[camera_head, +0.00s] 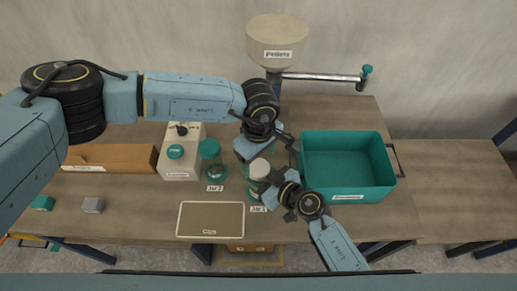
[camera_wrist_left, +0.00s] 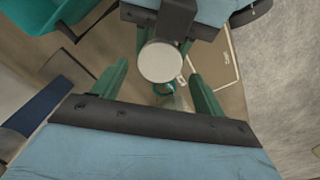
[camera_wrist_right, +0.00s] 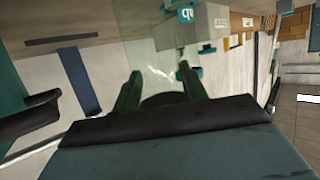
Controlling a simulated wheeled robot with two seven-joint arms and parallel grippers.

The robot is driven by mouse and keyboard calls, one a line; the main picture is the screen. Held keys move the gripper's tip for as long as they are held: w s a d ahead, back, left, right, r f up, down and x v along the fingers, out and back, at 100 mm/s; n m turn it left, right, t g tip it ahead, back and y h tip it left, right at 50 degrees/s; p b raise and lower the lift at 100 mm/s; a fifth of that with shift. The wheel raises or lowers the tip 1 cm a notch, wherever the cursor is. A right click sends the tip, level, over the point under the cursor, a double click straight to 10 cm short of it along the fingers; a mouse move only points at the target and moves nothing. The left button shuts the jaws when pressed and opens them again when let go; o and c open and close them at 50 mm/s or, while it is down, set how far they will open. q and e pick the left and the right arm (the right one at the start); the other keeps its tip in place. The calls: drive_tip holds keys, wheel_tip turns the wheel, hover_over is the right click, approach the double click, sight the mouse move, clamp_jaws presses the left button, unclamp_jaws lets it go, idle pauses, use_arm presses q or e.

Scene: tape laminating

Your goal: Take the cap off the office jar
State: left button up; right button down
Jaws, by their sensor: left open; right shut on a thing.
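A glass jar with a pale cap (camera_head: 259,168) stands behind the "Jar 1" label (camera_head: 258,209). The cap is on the jar. My left gripper (camera_head: 260,156) is above it, open; in the left wrist view the round cap (camera_wrist_left: 160,62) lies between the spread fingers (camera_wrist_left: 158,72), apart from them. My right gripper (camera_head: 270,189) is shut on the jar's body from the front right; the clear glass (camera_wrist_right: 158,62) shows faintly between its fingers (camera_wrist_right: 160,72). A second jar with a teal cap (camera_head: 210,148) stands to the left, behind its "Jar 2" label (camera_head: 214,188).
A teal bin (camera_head: 390,160) stands close on the right. A white box with a teal knob (camera_head: 180,168) is left of the jars. A framed mat (camera_head: 210,232) lies in front. A pellet hopper (camera_head: 277,35) rises behind. The table's right end is clear.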

sight(258, 167)
use_arm(q)
drive_tip(key=shift+f, duration=1.7)
drive_tip(key=c, duration=1)
drive_tip(key=shift+n, duration=1.5)
drive_tip(key=o, duration=1.1)
